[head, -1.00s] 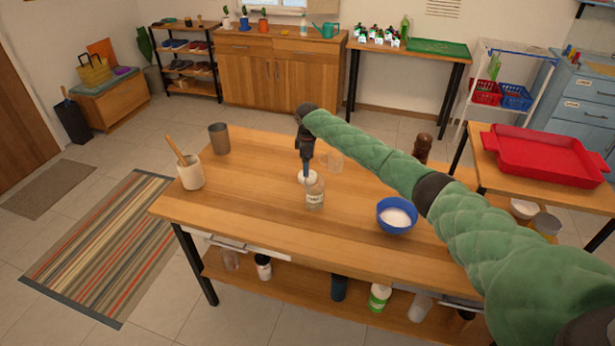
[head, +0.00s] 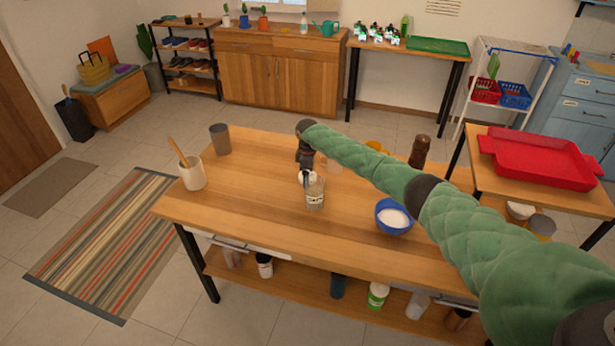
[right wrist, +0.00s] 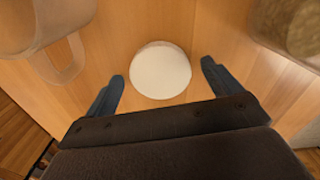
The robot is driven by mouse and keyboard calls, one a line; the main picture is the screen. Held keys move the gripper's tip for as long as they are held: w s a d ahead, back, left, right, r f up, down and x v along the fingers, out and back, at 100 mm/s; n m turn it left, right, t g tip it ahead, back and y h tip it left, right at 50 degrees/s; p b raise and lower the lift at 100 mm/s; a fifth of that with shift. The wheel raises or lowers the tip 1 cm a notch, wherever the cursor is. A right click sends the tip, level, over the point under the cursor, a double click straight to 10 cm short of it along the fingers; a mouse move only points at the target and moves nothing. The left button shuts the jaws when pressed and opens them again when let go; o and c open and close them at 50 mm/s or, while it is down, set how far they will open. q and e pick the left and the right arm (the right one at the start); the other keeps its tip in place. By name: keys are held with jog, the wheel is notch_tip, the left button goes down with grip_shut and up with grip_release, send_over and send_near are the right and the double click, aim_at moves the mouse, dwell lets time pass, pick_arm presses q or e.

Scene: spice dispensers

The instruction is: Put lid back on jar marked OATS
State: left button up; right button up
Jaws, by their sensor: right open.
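A clear jar (head: 315,196) with a pale label stands upright on the wooden table; the label's writing is too small to read. A round white lid (right wrist: 160,71) lies flat on the table, just behind the jar. In the head view the lid (head: 301,178) is partly covered by my gripper and the jar. My right gripper (head: 306,177) points down over the lid. In the right wrist view my right gripper (right wrist: 162,70) is open, one finger either side of the lid, with gaps showing. My left gripper is not in view.
A clear glass mug (right wrist: 45,38) is close to the right gripper. A blue bowl of white contents (head: 394,217) stands to the right. A utensil crock (head: 192,174) and a grey cup (head: 220,139) stand at left. The table's left part between is clear.

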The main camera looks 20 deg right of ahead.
jog(key=shift+c, duration=0.2)
jog(key=c, duration=1)
jog(key=shift+c, duration=0.2)
jog(key=shift+r, duration=0.1)
jog(key=shift+r+b, duration=0.25)
jog(key=shift+b, duration=0.05)
notch_tip(320, 180, up, 3)
jog(key=shift+r+b, duration=0.15)
jog(key=shift+b, duration=0.8)
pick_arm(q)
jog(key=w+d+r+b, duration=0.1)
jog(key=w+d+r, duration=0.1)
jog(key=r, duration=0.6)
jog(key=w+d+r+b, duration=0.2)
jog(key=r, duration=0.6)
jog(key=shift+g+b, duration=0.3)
pick_arm(e)
jog(key=s+d+r, duration=0.4)
jog(key=d+r, duration=0.3)
jog(key=d, duration=0.3)
jog(key=shift+s+d, duration=0.3)
jog(key=shift+s, duration=0.05)
